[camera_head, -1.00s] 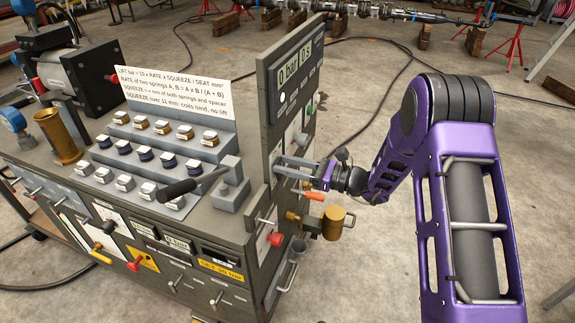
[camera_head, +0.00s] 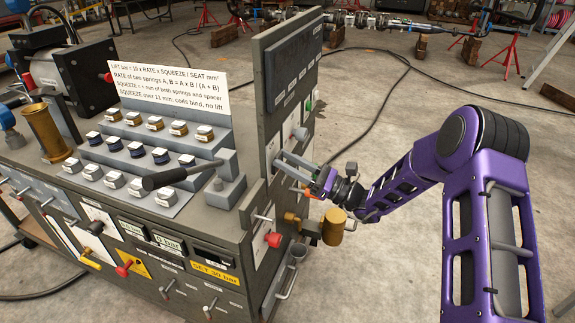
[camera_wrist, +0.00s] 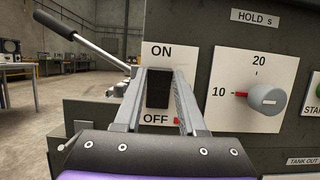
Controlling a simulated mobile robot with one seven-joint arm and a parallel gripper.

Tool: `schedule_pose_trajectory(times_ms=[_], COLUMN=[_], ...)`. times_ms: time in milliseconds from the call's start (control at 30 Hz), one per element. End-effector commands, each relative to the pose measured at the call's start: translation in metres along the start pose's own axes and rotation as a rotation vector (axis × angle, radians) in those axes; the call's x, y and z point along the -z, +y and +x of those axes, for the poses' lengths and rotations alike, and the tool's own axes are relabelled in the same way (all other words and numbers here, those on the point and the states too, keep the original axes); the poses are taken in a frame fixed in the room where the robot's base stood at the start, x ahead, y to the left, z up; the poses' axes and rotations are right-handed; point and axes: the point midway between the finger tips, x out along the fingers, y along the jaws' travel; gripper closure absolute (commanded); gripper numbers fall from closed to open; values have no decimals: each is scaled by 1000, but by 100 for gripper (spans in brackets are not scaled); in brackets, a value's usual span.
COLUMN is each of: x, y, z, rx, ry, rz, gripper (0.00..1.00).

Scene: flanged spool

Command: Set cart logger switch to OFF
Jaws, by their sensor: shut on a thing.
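The ON/OFF switch is a black rocker (camera_wrist: 158,92) on a white plate in the wrist view, ON above and OFF below. A small red mark (camera_wrist: 177,121) shows beside OFF. My gripper (camera_wrist: 158,76) has one finger on each side of the rocker and is shut on it; the contact itself is partly hidden by the fingers. In the head view my gripper (camera_head: 287,162) reaches the upright panel (camera_head: 265,115) of the cart (camera_head: 150,285) from the right; the switch is hidden there. The display (camera_head: 295,70) on that panel is dark.
Right of the switch is a HOLD s knob (camera_wrist: 266,98) and a green button (camera_wrist: 318,90). A black-handled lever (camera_head: 180,177) stands on the cart top. A brass cylinder (camera_head: 334,227) hangs below my gripper.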

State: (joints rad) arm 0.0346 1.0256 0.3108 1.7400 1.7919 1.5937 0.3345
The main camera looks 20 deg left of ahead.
Motion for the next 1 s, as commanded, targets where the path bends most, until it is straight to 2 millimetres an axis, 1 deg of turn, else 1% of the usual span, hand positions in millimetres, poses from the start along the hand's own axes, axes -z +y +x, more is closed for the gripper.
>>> schedule_pose_trajectory(times_ms=[133,167,300,333,567,667,767,867,1000], x=[0,0,0,0,0,0,0,0,0], y=[0,0,0,0,0,0,-1,-1,-1], z=[0,0,0,0,0,-4,-14,-33,-68], rx=[0,0,0,0,0,1,4,6,7], ry=[1,1,1,1,1,2,2,1,1], rz=[0,0,0,0,1,1,1,2,1], gripper=[100,57,31,30,30,30,30,30,30])
